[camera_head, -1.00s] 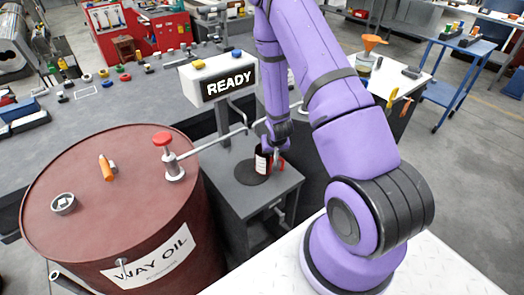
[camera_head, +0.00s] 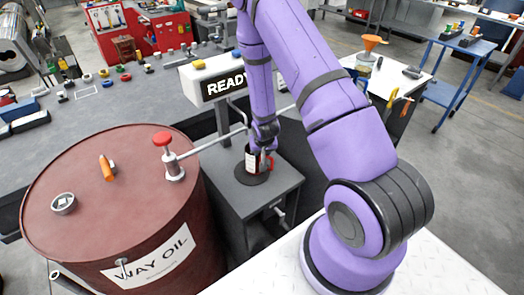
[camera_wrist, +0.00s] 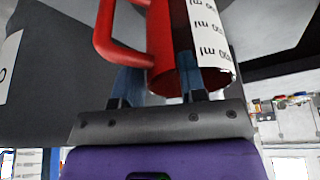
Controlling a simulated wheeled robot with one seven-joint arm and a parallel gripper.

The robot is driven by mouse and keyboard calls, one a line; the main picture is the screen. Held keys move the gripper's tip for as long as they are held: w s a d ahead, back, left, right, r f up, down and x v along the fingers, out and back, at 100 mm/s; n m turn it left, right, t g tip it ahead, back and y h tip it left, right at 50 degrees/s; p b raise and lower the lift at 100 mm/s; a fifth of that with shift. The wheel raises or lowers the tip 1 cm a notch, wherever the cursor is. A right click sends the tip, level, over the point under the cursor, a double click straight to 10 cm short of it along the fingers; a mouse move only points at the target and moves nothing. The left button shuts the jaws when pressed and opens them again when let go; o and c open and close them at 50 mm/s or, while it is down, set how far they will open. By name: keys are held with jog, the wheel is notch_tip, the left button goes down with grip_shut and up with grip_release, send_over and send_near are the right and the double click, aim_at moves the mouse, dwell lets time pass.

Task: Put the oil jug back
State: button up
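My gripper (camera_head: 264,146) is at the jug's top, on the handle side. In the wrist view the jug (camera_wrist: 163,45) shows its red rim, handle and ml scale. One blue finger is between handle and body, the other at the jug's open mouth, with the wall between them. The gripper appears shut on the jug.
The red WAY OIL barrel (camera_head: 110,200) stands left of the stand (camera_head: 272,195), with a red-knobbed tap (camera_head: 168,155) and pipe reaching over it. The READY sign (camera_head: 213,80) is behind, partly covered by my arm. A workbench (camera_head: 120,105) lies behind.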

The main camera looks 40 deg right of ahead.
jog(key=shift+f, duration=0.2)
jog(key=s+a+r+n, duration=0.1)
jog(key=s+a+r, duration=0.2)
jog(key=r, duration=0.9)
jog(key=s+a+r+y, duration=0.1)
jog(key=s+a+r, duration=0.1)
jog(key=r, duration=0.9)
jog(key=s+a+r+n, duration=0.1)
jog(key=s+a+r, duration=0.2)
jog(key=r, duration=0.9)
jog(key=s+a+r+n, duration=0.1)
jog(key=s+a+r, duration=0.1)
jog(key=s+r, duration=0.5)
jog(key=s+a+r+n+t, duration=0.1)
jog(key=s+a+r+n, duration=0.1)
jog(key=s+r, duration=0.6)
jog(key=s+a, duration=0.1)
jog(key=s, duration=0.4)
jog(key=shift+y, duration=0.4)
jog(key=shift+s+d, duration=0.1)
jog(key=shift+d, duration=0.05)
